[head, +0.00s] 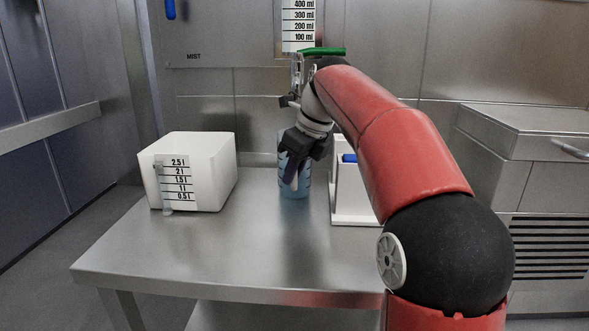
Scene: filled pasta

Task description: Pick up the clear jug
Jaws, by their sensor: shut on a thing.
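The clear jug (297,190) stands out as a bluish, see-through vessel near the back middle of the steel table (255,255). My gripper (292,178) is at the jug, with its dark fingers shut on it. The fingers and wrist hide much of the jug's upper part. The jug looks upright. I cannot tell whether its base touches the table or is just above it.
A white container (215,170) with a litre scale stands on the left of the table. A white holder (350,205) with a blue item is close on the right, partly behind my arm. The table's front is clear. A graduated dispenser (298,25) hangs on the wall.

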